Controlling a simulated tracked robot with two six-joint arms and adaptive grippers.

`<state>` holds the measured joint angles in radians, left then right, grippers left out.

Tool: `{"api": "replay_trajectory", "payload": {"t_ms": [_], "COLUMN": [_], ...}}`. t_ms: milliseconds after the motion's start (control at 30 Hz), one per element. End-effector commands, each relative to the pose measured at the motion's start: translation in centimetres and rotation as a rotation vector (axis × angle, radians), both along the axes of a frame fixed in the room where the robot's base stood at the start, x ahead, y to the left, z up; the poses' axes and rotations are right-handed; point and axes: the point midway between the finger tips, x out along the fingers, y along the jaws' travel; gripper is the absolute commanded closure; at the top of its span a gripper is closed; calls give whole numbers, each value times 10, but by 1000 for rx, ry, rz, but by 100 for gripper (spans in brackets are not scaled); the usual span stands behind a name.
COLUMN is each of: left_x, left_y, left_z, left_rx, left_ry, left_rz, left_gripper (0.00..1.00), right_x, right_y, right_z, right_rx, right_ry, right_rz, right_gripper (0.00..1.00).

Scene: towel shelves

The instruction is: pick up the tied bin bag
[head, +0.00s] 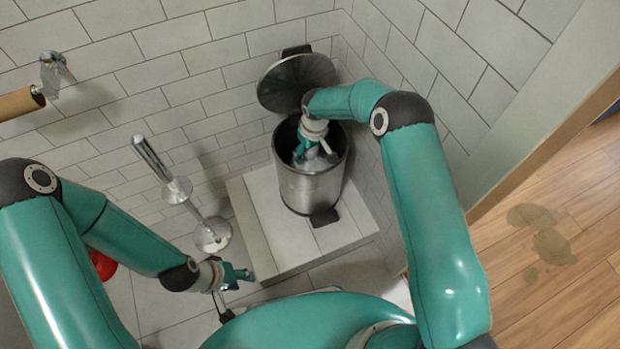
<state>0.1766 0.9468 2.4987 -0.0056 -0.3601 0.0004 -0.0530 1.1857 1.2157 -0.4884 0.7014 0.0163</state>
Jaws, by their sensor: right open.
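A steel pedal bin (312,188) stands in the wall corner with its round lid (290,82) raised. A pale grey bag (318,164) shows in part inside the bin; its knot cannot be made out. My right gripper (315,152) reaches down through the bin's mouth and is open, close over the bag. Whether its fingers touch the bag is hard to tell. My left gripper (242,276) is low at the left of the bin, apart from it, with nothing visible in it; its finger opening is unclear.
The bin stands on a pale tiled step (258,228). A chrome toilet brush stand (212,233) is left of it. A toilet roll holder (54,72) is on the left wall. A red object (103,265) is partly behind my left arm. Stains (552,246) mark the wooden floor at right.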

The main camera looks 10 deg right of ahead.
Motion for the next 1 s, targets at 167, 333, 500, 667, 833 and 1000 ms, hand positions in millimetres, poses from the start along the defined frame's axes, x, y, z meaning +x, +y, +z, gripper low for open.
{"api": "replay_trajectory", "payload": {"t_ms": [167,333,500,667,833,1000], "left_x": [0,0,0,0,0,0], "left_y": [0,0,0,0,0,0], "left_z": [0,1,1,1,1,1], "left_rx": [0,0,0,0,0,0], "left_ry": [0,0,0,0,0,0], "left_rz": [0,0,0,0,0,0], "left_gripper": [60,60,60,60,60,60], "right_x": [0,0,0,0,2,2], "right_y": [0,0,0,0,0,1], "right_z": [0,0,0,1,3,3], "right_rx": [0,0,0,0,0,1], "right_ry": [-1,-1,-1,-1,-5,-5], "right_rz": [0,0,0,0,0,0], "right_gripper": [23,48,77,100,100,100]}}
